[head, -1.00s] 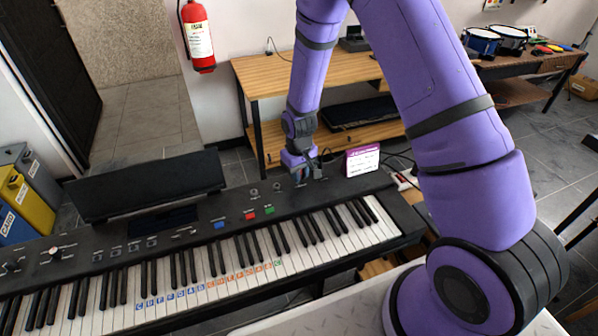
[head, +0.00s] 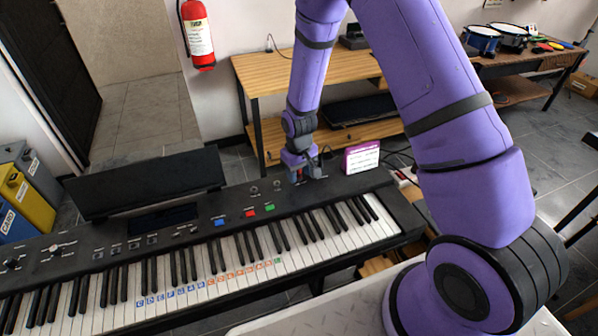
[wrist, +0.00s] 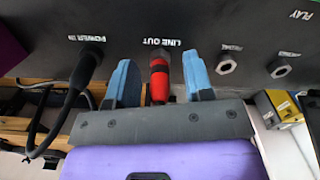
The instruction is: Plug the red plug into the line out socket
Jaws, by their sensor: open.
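The red plug (wrist: 159,82) stands at the line out socket, right under the LINE OUT label on the black panel (wrist: 215,22) in the wrist view. Its tip end is not visible, and its dark collar meets the panel there. My gripper (wrist: 160,80) is open, with one blue finger on each side of the plug and a visible gap to both.
A black plug (wrist: 85,72) with a cable sits in the POWER IN socket, left of my gripper. Two metal jacks (wrist: 226,64) (wrist: 279,68) are to the right. A pink-and-white card (head: 362,158) stands close to my gripper. A wooden desk (head: 262,75) is behind.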

